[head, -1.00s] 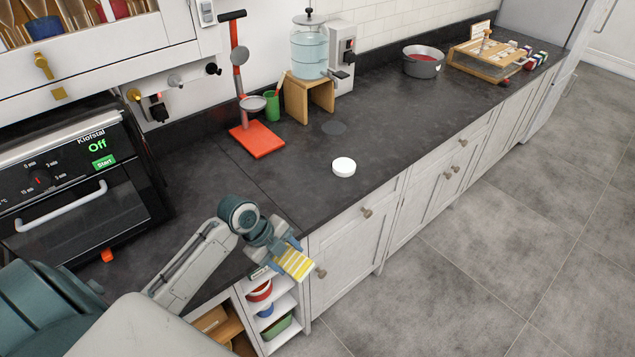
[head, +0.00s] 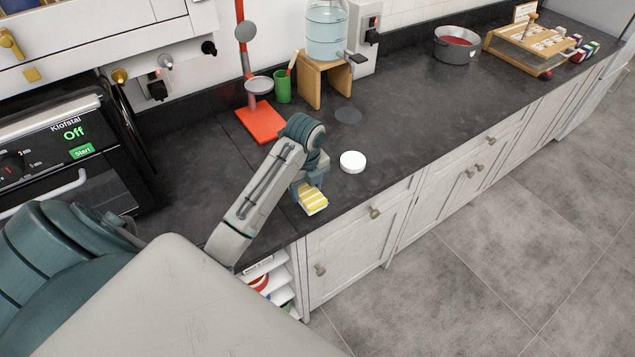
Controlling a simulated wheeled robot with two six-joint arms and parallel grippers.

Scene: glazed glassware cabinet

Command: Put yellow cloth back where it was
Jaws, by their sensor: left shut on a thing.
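The yellow cloth (head: 313,201), with pale stripes, is at the tip of my left gripper (head: 308,188). The gripper is shut on it, pointing down over the dark countertop near its front edge. I cannot tell whether the cloth touches the counter. My left arm comes in from the lower left and hides part of the counter. My right gripper is not in view.
A white round puck (head: 353,162) lies just right of the gripper. A red-based stand (head: 261,124), a green cup (head: 283,92) and a wooden riser (head: 323,80) stand behind. An oven (head: 60,160) is at left.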

